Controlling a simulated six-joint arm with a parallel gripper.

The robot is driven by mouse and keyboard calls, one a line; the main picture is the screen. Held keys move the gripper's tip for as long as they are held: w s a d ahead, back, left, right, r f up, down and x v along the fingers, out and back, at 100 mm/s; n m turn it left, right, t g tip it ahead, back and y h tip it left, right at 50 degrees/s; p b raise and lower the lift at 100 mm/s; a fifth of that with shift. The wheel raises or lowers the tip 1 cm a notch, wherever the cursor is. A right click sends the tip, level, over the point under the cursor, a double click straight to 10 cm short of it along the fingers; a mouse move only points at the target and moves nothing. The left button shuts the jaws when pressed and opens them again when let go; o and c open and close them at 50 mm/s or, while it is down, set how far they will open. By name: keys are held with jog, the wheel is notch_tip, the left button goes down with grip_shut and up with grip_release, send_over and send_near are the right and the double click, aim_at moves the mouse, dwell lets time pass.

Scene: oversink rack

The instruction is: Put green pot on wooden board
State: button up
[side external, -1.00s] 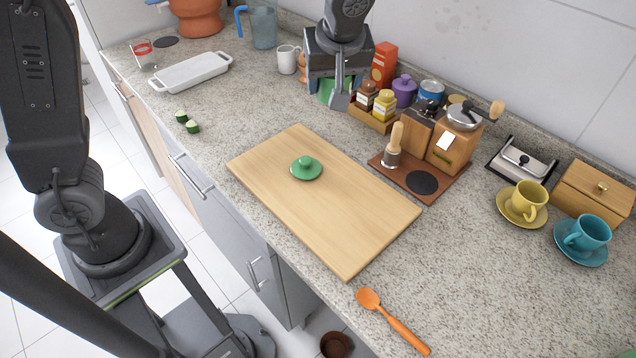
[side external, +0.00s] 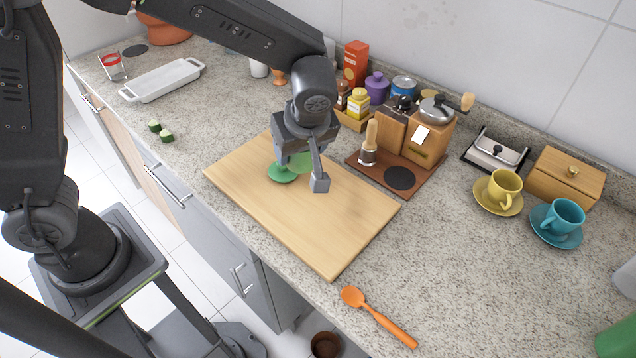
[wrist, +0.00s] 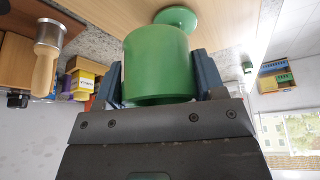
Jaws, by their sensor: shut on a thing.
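My gripper (side external: 301,168) is shut on the green pot (side external: 300,162) above the wooden board (side external: 340,235). The pot is mostly hidden by my gripper in the side view. In the wrist view the green pot (wrist: 157,62) sits between my two fingers. The green lid (side external: 280,174) with a knob lies on the board, just left of the pot; it also shows beyond the pot in the wrist view (wrist: 177,17). I cannot tell whether the pot touches the board.
A coffee mat (side external: 420,185) with a wooden tamper (side external: 369,142) and grinder (side external: 428,140) is right of the board. An orange spoon (side external: 380,318) lies in front. Cucumber pieces (side external: 166,135) and a white tray (side external: 162,80) are left. The board's front half is clear.

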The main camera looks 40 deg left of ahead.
send_over(321, 197)
notch_tip(321, 197, down, 3)
jog(key=shift+r, duration=0.1)
jog(key=shift+f, duration=2)
jog(key=shift+f, duration=0.15)
jog(key=o, duration=1.1)
jog(key=v, duration=1.2)
jog(key=shift+s+d, duration=0.1)
